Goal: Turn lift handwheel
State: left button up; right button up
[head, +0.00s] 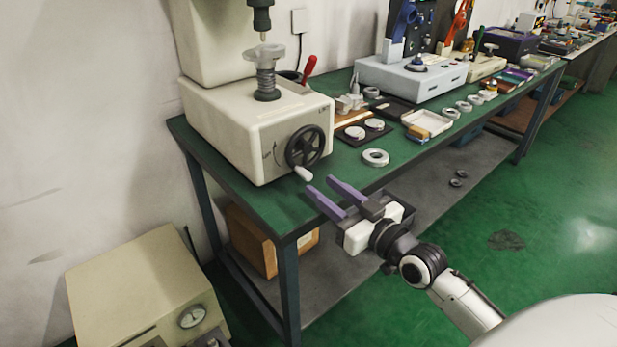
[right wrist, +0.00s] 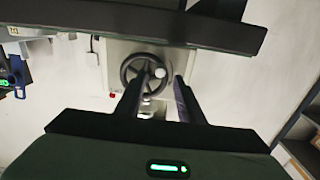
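The black lift handwheel (head: 305,146) is on the front face of the cream machine (head: 225,125), with a white crank knob (head: 303,173) at its lower edge. My right gripper (head: 328,190) has its two purple fingers spread apart and empty. It is just in front of the table edge, short of the knob and apart from it. In the right wrist view the handwheel (right wrist: 145,75) shows between and beyond the open fingers (right wrist: 158,95). My left gripper is in neither view.
The green table (head: 270,208) holds a grey ring (head: 375,157), a black tray with round parts (head: 364,131), an open box (head: 427,123) and a grey-blue device (head: 410,78). A red lever (head: 309,68) rises beside the machine. A cream cabinet with a gauge (head: 145,290) stands at lower left.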

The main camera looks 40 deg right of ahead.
aim_at(310, 178)
jog(key=w, duration=0.6)
jog(key=shift+w+a, duration=0.15)
jog(key=shift+a, duration=0.05)
grip_shut()
